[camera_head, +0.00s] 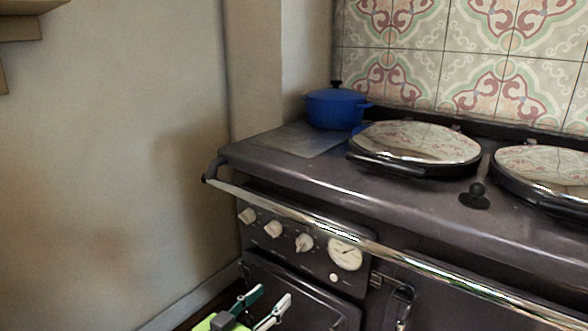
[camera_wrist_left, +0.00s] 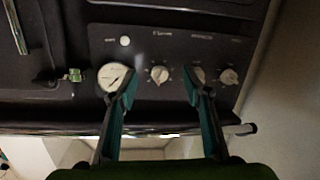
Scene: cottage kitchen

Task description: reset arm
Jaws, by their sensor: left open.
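My left gripper (camera_head: 262,304) shows at the bottom of the head view, low in front of the dark range stove (camera_head: 310,281). Its two fingers are apart with nothing between them. In the left wrist view the open left gripper (camera_wrist_left: 160,94) points at the stove's control panel, with the white dial gauge (camera_wrist_left: 113,77) behind one finger and knobs (camera_wrist_left: 159,74) between and beside the fingers. I cannot judge the gap to the panel. My right gripper is in neither view.
A chrome rail (camera_head: 370,245) runs along the stove's front edge. A blue pot (camera_head: 335,109) stands at the back left of the stovetop. Two round chrome lids (camera_head: 415,142) cover the hotplates. A plain wall (camera_head: 110,170) bounds the left side.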

